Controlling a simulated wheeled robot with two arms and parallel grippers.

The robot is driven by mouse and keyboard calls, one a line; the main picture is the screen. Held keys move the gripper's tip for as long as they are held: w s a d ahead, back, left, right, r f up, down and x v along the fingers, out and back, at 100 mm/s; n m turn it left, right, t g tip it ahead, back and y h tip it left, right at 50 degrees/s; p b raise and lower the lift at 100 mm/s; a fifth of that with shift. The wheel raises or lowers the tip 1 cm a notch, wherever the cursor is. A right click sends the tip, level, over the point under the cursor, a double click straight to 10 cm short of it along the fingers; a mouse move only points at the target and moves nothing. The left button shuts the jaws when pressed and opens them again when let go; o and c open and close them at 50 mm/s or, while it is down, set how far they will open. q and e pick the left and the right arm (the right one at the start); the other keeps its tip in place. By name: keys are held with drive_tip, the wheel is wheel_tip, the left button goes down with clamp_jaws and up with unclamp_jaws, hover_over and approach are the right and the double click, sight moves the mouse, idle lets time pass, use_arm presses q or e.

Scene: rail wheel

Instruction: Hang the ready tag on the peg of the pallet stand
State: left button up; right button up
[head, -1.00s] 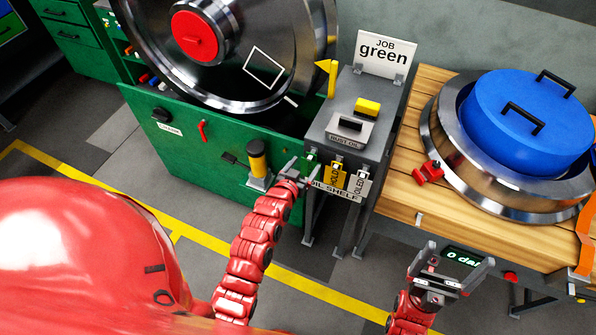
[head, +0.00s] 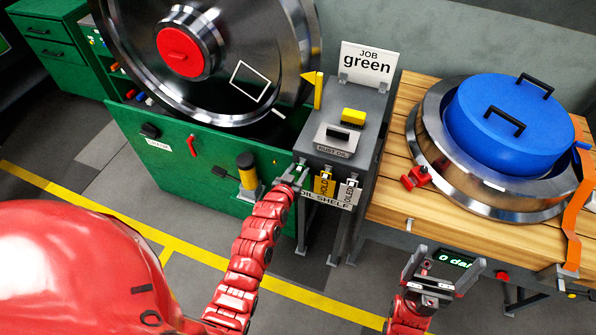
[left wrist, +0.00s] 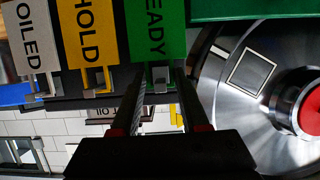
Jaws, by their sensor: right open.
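The green ready tag (left wrist: 152,35) hangs from a grey clip at the right end of the tag row in the left wrist view, where the picture is upside down. It also shows small at the oil shelf's front in the head view (head: 301,172). My left gripper (head: 297,173) is at this tag. In the left wrist view its fingers (left wrist: 162,66) are apart, one on each side of the clip, with a visible gap. My right gripper (head: 449,260) is open, in front of the wooden bench. I cannot make out the pallet stand or its peg.
Beside the ready tag hang the yellow hold tag (head: 324,183) and the white oiled tag (head: 347,192). A green cabinet (head: 190,165) with a large steel wheel (head: 270,65) stands left. A wooden bench (head: 397,187) with a ring and blue lid (head: 515,120) stands right.

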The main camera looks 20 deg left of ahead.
use_arm(q)
clamp_jaws()
drive_tip(key=shift+r, duration=0.15)
drive_tip(key=shift+r, duration=0.5)
drive_tip(key=shift+s+a, duration=0.1)
drive_tip(key=shift+s, duration=1.65)
